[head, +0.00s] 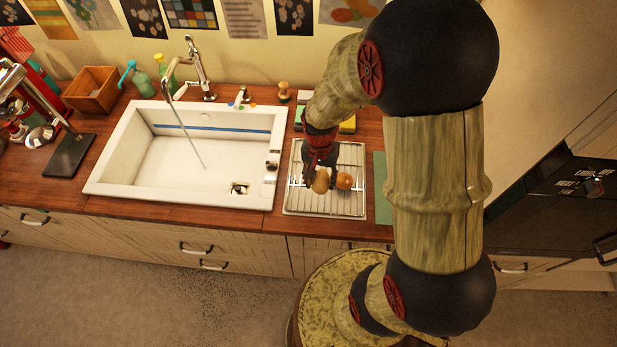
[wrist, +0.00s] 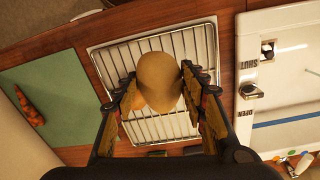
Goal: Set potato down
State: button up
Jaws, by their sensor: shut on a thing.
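The potato (wrist: 158,82) is tan and rounded, and sits between the two fingers of my gripper (wrist: 157,86) in the wrist view. In the head view the potato (head: 320,184) shows just below my gripper (head: 318,174), over the wire rack (head: 298,207). My gripper is shut on it. The rack (wrist: 106,62) spreads beneath the potato in the wrist view. I cannot tell whether the potato touches the wires. A second, orange-brown round item (head: 344,181) is on the rack right beside the potato; in the wrist view it is mostly hidden.
The white sink (head: 180,165) with running tap is left of the rack. A green board (head: 382,192) is to the right; carrots (wrist: 28,106) lie on it in the wrist view. A wooden brush (head: 284,92) stands behind the rack. The rack's front part is clear.

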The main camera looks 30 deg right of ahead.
jog(key=w+f, duration=0.6)
jog(key=w, duration=0.1)
jog(key=shift+f, duration=0.4)
jog(key=shift+w+f, duration=0.1)
jog(key=shift+f, duration=1.55)
jog(key=shift+f, duration=0.1)
jog(key=o, duration=1.3)
jog(key=shift+o, duration=0.2)
